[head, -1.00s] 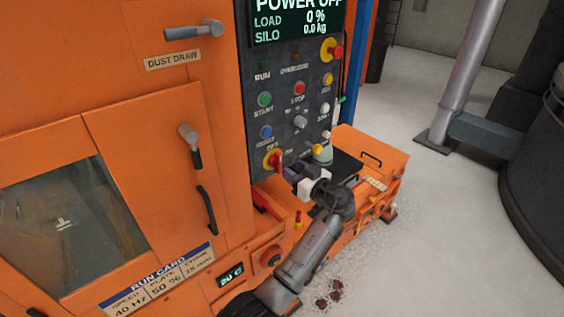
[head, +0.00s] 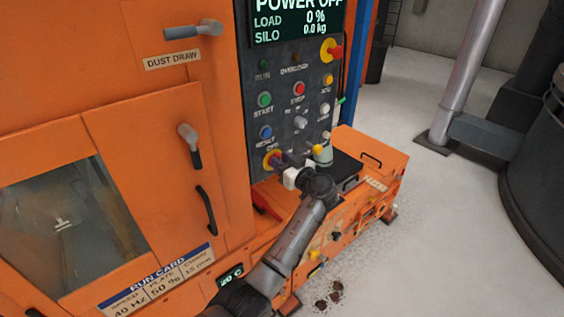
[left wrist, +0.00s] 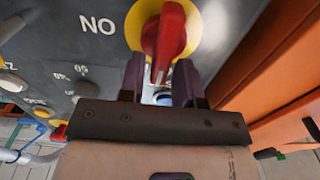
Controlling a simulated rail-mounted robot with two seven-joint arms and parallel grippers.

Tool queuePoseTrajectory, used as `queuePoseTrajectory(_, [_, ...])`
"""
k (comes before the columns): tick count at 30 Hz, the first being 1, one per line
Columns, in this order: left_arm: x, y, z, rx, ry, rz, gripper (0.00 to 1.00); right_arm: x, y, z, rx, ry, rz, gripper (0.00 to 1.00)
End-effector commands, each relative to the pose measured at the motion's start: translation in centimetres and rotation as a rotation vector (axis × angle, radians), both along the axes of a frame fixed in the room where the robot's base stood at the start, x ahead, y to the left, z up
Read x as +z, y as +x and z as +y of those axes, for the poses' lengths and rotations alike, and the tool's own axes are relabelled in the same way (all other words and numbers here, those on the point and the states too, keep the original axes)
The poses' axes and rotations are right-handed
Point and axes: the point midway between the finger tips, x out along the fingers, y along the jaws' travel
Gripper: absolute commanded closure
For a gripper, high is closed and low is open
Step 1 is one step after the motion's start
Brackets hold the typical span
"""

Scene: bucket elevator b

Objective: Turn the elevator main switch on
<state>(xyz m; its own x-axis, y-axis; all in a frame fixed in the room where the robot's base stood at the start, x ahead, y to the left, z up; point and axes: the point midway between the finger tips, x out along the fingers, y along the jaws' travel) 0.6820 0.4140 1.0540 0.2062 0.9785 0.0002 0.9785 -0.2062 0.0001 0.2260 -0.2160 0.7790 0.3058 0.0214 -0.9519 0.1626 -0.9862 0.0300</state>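The main switch is a red handle (left wrist: 165,40) on a round yellow plate (left wrist: 133,28), low on the dark control panel. The head view shows its yellow plate (head: 267,160) at the panel's lower left, with the handle partly hidden by my gripper. My left gripper (head: 283,160) is right at the switch. In the left wrist view its two purple fingers (left wrist: 160,80) stand on either side of the handle's end, with gaps visible. It looks open around the handle, not clamped. An upside-down ON label shows beside the plate. The display (head: 297,20) reads POWER OFF. My right gripper is not in view.
Close to the switch are a blue button (head: 266,132), a grey selector knob (head: 300,122) and a yellow knob (head: 317,149). A red and yellow emergency stop (head: 332,50) is at the panel's upper right. The orange cabinet door (head: 150,140) stands left of the panel.

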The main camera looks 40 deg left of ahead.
Motion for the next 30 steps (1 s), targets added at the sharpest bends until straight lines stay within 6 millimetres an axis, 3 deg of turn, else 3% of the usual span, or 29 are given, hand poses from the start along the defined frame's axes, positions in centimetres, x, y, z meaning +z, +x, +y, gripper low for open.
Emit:
queuePoseTrajectory(9, [-0.02, 0.00, -0.04, 0.000, 0.000, 0.000, 1.00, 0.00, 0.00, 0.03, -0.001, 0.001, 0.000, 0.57])
queuePoseTrajectory(20, [0.01, 0.08, -0.06, 0.000, 0.009, 0.042, 1.00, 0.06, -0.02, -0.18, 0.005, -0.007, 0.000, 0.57])
queuePoseTrajectory(30, [-0.01, 0.55, -0.17, -0.001, 0.061, 0.291, 1.00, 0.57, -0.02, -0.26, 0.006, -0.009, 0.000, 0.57])
